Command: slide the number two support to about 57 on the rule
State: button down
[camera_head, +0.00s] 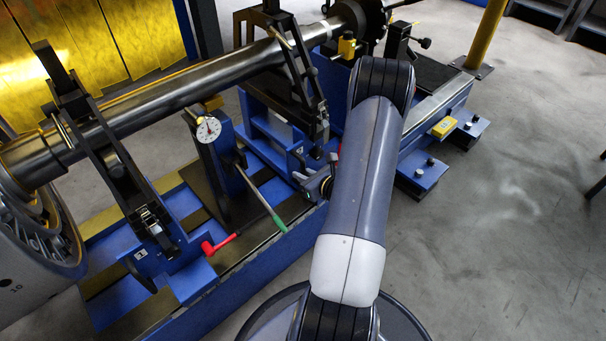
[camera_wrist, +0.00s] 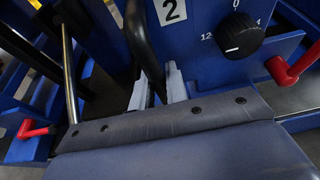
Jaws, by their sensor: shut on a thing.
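The number two support (camera_head: 285,130) is a blue block on the bed, with a black frame around the long shaft (camera_head: 195,85). In the wrist view its blue face (camera_wrist: 205,50) carries a white "2" label (camera_wrist: 171,11) and a black knob (camera_wrist: 238,37). My gripper (camera_wrist: 158,88) is shut on a black curved handle (camera_wrist: 139,35) on the front of this support. In the head view my arm hides part of the gripper and support. I cannot see a readable rule scale in either view.
The number one support (camera_head: 140,255) stands at the left, with a dial gauge (camera_head: 208,130) between the supports. A red lever (camera_head: 220,245) and a green lever (camera_head: 275,220) stick out toward the front. Another red lever (camera_wrist: 293,66) is right of the knob.

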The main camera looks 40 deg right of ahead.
jog(key=shift+s+a+b, duration=0.1)
jog(key=shift+a+b, duration=0.35)
jog(key=shift+a, duration=0.95)
dwell(0.4)
jog(key=c, duration=1.1)
grip_release()
jog(key=shift+d, duration=0.1)
jog(key=shift+s+d+b, duration=0.2)
jog(key=shift+s+b, duration=0.05)
jog(key=shift+s, duration=1.5)
jog(key=shift+s+d+b, duration=0.15)
jog(key=shift+s+b, duration=0.1)
jog(key=shift+s, duration=1.5)
jog(key=shift+w, duration=0.1)
jog(key=w+p, duration=0.1)
jog(key=w, duration=0.6)
jog(key=shift+a, duration=0.15)
jog(key=shift+s, duration=0.2)
